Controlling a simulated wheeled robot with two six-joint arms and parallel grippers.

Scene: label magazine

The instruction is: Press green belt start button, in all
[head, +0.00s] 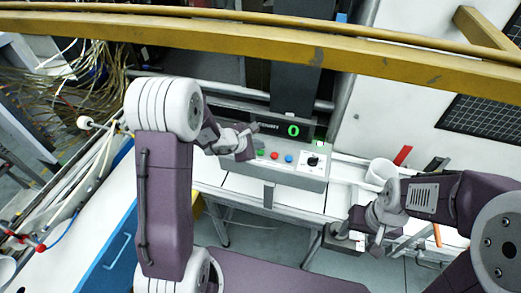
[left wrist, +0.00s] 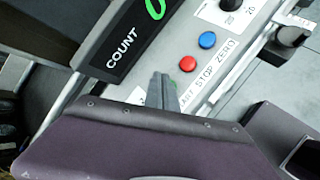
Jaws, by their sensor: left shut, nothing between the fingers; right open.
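The green start button (head: 261,153) is at the left of a button row on the grey control box (head: 318,184). The red button (head: 274,155) and blue button (head: 289,158) sit to its right. My left gripper (head: 254,129) is shut and empty, close to the green button. In the left wrist view, its fingers (left wrist: 162,90) cover the green button's place, beside the red button (left wrist: 187,63) and blue button (left wrist: 207,40). Contact cannot be told. The count display (head: 294,130) shows a green 0. My right gripper (head: 358,238) is open and empty at the lower right.
A black knob (head: 312,161) is at the right of the buttons. A yellow rail (head: 250,40) crosses the top. Loose cables (head: 75,75) hang at the left.

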